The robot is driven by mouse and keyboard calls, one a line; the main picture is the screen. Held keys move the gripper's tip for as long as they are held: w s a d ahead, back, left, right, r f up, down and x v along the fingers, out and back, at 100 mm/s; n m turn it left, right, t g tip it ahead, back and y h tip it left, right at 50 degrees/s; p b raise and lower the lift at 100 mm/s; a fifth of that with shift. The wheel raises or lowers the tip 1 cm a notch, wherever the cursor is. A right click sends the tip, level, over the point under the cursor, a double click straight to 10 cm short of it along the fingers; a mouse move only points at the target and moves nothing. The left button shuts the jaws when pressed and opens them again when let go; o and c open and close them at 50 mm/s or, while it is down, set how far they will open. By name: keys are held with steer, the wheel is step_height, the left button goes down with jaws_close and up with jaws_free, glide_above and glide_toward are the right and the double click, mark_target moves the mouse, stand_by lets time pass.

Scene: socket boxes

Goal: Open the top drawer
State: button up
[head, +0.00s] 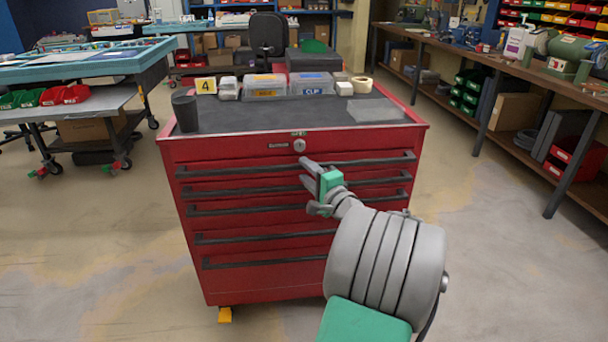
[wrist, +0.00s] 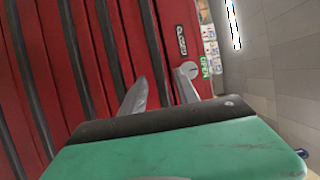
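A red tool cabinet (head: 250,149) stands ahead, with several drawers stacked down its front, each with a long dark bar handle. All drawer fronts look flush and shut. The top drawer's handle (head: 235,168) runs across nearly the full width. My gripper (head: 308,184) is in front of the upper drawers, right of centre, with its fingers spread and nothing between them that I can see held. In the wrist view my gripper (wrist: 160,78) is open, and the top handle (wrist: 150,35) runs toward the gap between the fingers. Contact cannot be told.
A round lock (head: 299,145) sits above the top handle, near the right finger in the wrist view. A black cup (head: 186,113) and clear boxes (head: 265,86) stand on the cabinet. A workbench (head: 470,63) lines the right, a blue table (head: 90,66) the left. Floor beside the cabinet is clear.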

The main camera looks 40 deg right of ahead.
steer(key=shift+x, duration=0.9)
steer(key=shift+c, duration=0.3)
jaws_close()
stand_by(0.4)
